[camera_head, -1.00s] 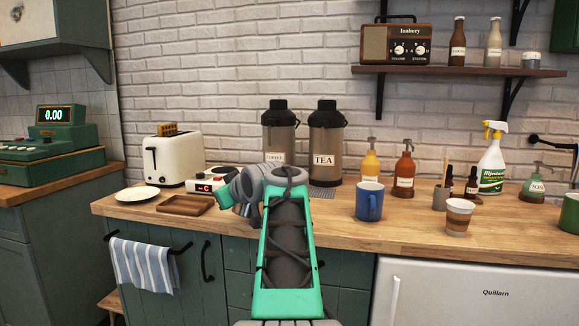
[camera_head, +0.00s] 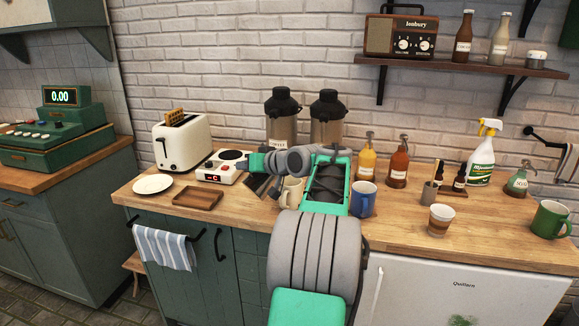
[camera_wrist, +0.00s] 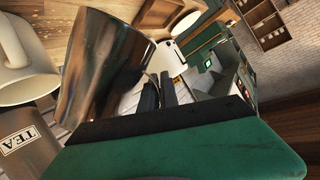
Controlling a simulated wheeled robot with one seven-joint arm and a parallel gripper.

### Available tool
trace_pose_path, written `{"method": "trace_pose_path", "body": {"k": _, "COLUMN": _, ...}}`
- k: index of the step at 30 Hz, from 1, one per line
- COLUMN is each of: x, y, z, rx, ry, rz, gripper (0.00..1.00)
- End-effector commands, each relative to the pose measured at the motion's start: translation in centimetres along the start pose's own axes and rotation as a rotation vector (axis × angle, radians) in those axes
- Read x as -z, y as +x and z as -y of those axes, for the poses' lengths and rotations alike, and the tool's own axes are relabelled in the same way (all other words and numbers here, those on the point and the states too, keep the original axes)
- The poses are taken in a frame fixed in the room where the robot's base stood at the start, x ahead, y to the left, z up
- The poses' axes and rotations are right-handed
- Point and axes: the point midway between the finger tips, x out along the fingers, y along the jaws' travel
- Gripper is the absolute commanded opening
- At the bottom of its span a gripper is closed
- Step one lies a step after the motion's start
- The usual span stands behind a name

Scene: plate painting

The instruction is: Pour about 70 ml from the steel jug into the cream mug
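The steel jug (camera_wrist: 105,65) is large and close on the left of the wrist view, beside my fingers. My gripper (camera_wrist: 160,92) appears shut on it, with the exact grip partly hidden. In the head view the jug (camera_head: 259,185) is a small dark shape, tilted, just left of the cream mug (camera_head: 291,192). The cream mug stands on the counter, partly covered by my arm. The mug also shows at the left edge of the wrist view (camera_wrist: 22,62), apart from the jug in the picture. I cannot see the liquid or any stream.
Two dark-topped flasks (camera_head: 282,120) stand behind my arm. A blue mug (camera_head: 362,199) is close on the right, with syrup bottles (camera_head: 398,168) behind. A hot plate (camera_head: 222,168), wooden tray (camera_head: 198,198) and white plate (camera_head: 153,184) lie to the left. A paper cup (camera_head: 440,219) stands right.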

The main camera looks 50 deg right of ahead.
Motion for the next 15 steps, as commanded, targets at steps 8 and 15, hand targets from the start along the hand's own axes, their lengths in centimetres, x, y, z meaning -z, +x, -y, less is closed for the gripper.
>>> {"method": "trace_pose_path", "body": {"k": 8, "x": 0.51, "y": -0.23, "z": -0.55, "rx": 0.034, "ry": 0.084, "rz": -0.005, "gripper": 0.00}}
{"method": "trace_pose_path", "body": {"k": 15, "x": 0.83, "y": -0.37, "z": -0.75, "rx": 0.051, "ry": 0.126, "rz": -0.006, "gripper": 0.00}}
